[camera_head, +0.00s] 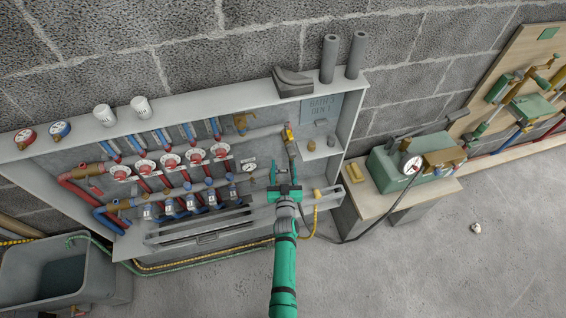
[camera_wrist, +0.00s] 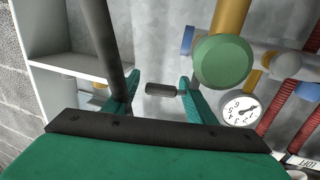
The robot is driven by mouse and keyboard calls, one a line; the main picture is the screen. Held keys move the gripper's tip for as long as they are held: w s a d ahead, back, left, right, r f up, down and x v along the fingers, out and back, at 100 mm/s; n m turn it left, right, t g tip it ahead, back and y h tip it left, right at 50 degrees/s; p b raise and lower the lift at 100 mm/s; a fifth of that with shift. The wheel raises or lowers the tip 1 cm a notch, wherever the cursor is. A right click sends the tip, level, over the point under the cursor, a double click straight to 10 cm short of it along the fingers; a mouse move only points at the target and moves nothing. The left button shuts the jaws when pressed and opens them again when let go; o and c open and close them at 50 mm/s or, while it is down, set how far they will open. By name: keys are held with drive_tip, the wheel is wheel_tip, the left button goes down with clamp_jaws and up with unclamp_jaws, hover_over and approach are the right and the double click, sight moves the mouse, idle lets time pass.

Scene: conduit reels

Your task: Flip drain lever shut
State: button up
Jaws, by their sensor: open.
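My gripper (camera_head: 284,178) is open in front of the right part of the wall cabinet's manifold. In the wrist view its two green fingers (camera_wrist: 160,92) stand apart, with a short dark grey handle (camera_wrist: 160,89) showing between their tips. This handle looks like the drain lever; I cannot tell whether the fingers touch it. Its pivot and body are not clear, and in the head view my gripper covers that spot. A round green cap (camera_wrist: 223,62) on a brass pipe (camera_wrist: 232,18) is close to the right finger.
A dark hose (camera_wrist: 103,45) runs beside the left finger. A dial gauge (camera_wrist: 240,109) and red ribbed pipes (camera_wrist: 286,122) are on the right. The cabinet's shelf (camera_wrist: 65,66) is on the left.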

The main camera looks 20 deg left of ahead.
drive_tip(key=shift+x, duration=1.05)
drive_tip(key=shift+a, duration=0.1)
drive_tip(key=c, duration=1)
